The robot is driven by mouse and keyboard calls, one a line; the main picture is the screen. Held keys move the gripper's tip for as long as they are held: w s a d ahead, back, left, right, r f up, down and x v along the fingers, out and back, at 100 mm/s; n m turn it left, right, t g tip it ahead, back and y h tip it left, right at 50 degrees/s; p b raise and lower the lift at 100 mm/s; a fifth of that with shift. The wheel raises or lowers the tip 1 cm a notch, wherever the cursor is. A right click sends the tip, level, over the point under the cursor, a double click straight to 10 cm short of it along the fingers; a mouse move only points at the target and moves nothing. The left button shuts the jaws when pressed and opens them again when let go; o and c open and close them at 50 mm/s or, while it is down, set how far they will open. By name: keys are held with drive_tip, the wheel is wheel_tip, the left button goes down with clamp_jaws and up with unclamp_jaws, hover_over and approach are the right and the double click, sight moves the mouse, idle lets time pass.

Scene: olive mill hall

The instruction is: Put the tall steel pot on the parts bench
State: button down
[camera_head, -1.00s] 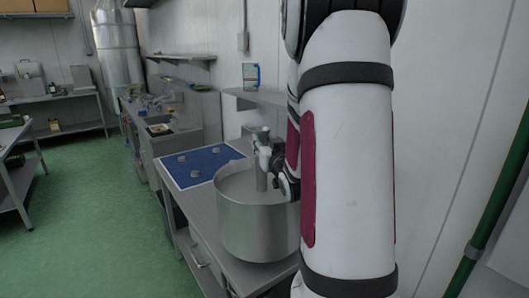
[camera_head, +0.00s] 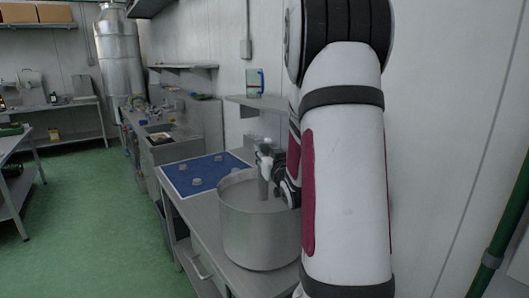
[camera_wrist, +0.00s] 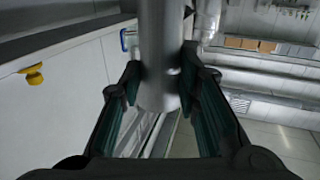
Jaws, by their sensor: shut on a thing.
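The tall steel pot (camera_head: 245,238), a wide bright cylinder, is upright over the near end of the parts bench (camera_head: 190,218). A narrow upright steel post (camera_wrist: 160,88) stands at the middle of its top in the head view. My gripper (camera_head: 266,165) is above the pot, its fingers closed on this post. In the wrist view the fingers (camera_wrist: 161,62) press on both sides of the post. My arm covers the pot's right edge. I cannot tell whether the pot's base touches the bench top.
A blue mat (camera_head: 208,166) with several small grey parts lies on the bench behind the pot. A wall shelf (camera_head: 255,101) with a clear, blue-edged container (camera_head: 254,82) is above. A sink counter (camera_head: 172,150) stands farther back. Green floor (camera_head: 95,225) is open at left.

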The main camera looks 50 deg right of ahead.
drive_tip(key=shift+r, duration=0.1)
drive_tip(key=c, duration=1.2)
unclamp_jaws()
drive_tip(key=p+v, duration=0.2)
drive_tip(key=v, duration=0.7)
drive_tip(key=shift+r, duration=0.3)
drive_tip(key=shift+p, duration=0.65)
drive_tip(key=p, duration=0.2)
drive_tip(key=shift+s+a+r+p, duration=0.1)
drive_tip(key=shift+s+a+p, duration=0.1)
drive_tip(key=shift+p, duration=0.15)
